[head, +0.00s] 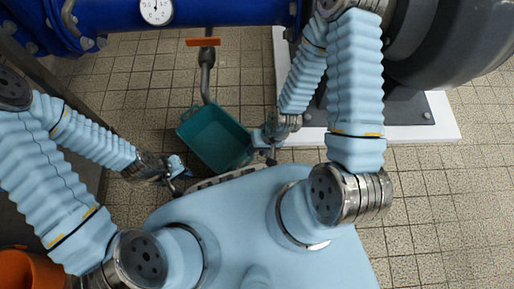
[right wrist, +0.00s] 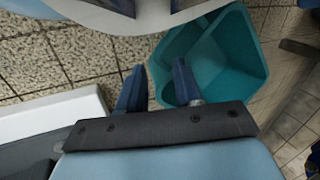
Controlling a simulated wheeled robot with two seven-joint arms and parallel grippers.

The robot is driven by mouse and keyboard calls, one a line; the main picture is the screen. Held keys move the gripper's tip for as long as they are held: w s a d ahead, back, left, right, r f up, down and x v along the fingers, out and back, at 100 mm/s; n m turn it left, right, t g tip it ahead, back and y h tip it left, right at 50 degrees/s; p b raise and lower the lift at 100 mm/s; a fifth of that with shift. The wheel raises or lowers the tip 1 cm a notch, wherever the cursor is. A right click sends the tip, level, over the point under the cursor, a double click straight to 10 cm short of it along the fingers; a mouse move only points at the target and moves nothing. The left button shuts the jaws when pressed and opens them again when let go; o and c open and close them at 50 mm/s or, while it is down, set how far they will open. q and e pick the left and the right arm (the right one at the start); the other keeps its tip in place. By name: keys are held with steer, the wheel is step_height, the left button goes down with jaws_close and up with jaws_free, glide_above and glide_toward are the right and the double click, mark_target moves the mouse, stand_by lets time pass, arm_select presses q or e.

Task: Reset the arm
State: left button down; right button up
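My left gripper (head: 181,172) is at the lower left of the teal bin in the head view, apart from it. It is small there, and whether its fingers are open or shut is unclear. My right gripper (head: 268,152) is at the right side of the bin.
The teal bin (head: 215,140) looks empty and stands on the tiled floor; it also shows in the right wrist view (right wrist: 238,45). A blue pipe (head: 225,12) with a round gauge (head: 156,11) crosses the back. A grey pump (head: 455,40) sits on a white plinth (head: 440,118). An orange container (head: 30,270) is lower left.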

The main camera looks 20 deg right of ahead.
step_height(320, 180, up, 12)
steer(key=p, duration=1.2)
steer(key=shift+s+a+f, duration=0.15)
steer(key=shift+a, duration=0.2)
